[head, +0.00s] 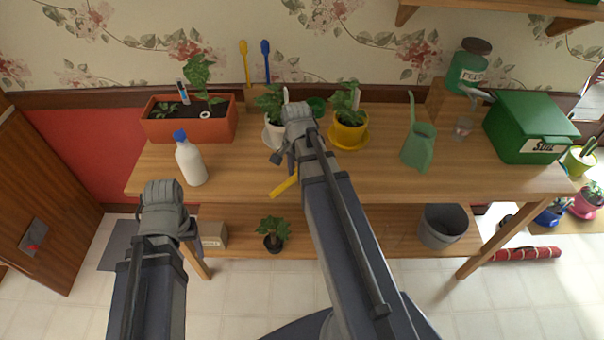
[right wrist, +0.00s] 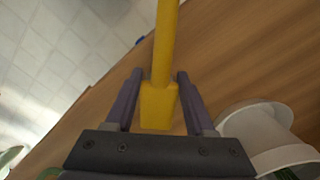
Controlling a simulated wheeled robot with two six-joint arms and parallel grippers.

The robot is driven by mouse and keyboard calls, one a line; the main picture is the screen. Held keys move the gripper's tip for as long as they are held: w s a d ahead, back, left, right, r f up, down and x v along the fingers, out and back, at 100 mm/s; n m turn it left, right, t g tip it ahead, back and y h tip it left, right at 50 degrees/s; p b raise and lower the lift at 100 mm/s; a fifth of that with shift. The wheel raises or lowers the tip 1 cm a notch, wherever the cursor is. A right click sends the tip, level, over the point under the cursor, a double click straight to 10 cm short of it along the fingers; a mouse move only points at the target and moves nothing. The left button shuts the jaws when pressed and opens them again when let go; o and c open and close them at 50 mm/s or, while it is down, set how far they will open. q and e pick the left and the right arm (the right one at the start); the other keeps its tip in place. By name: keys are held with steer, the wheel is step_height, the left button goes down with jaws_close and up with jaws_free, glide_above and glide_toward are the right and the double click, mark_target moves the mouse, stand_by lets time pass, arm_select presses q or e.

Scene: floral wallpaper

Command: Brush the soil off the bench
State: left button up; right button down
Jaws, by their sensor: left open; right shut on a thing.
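The wooden bench (head: 240,170) stands against the wall. I cannot make out any soil on its top. My right gripper (head: 284,156) is over the middle of the bench, shut on a yellow handle (head: 284,186). In the right wrist view the handle (right wrist: 166,50) runs away from between the two fingers (right wrist: 158,95); its far end is out of view, so I cannot tell what tool it is. My left gripper (head: 163,205) is open and empty in front of the bench's left front edge; its fingertips are mostly hidden.
A white spray bottle (head: 190,162), an orange planter (head: 190,130), potted plants in white and yellow pots (head: 347,136), a green watering can (head: 419,146) and a green soil box (head: 528,125) stand on the bench. A grey bucket (head: 443,228) is on the shelf below.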

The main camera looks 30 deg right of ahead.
steer(key=shift+w+a, duration=0.45)
steer(key=shift+a, duration=0.2)
steer(key=shift+w+a, duration=0.4)
steer(key=shift+a, duration=0.25)
steer(key=shift+d, duration=0.1)
steer(key=shift+w+d, duration=0.1)
steer(key=shift+w, duration=0.15)
steer(key=shift+d, duration=0.1)
steer(key=shift+s+d, duration=0.15)
steer(key=shift+d, duration=0.05)
steer(key=shift+s+d, duration=0.4)
steer(key=shift+d, duration=0.3)
steer(key=shift+s+d, duration=0.4)
steer(key=shift+d, duration=0.3)
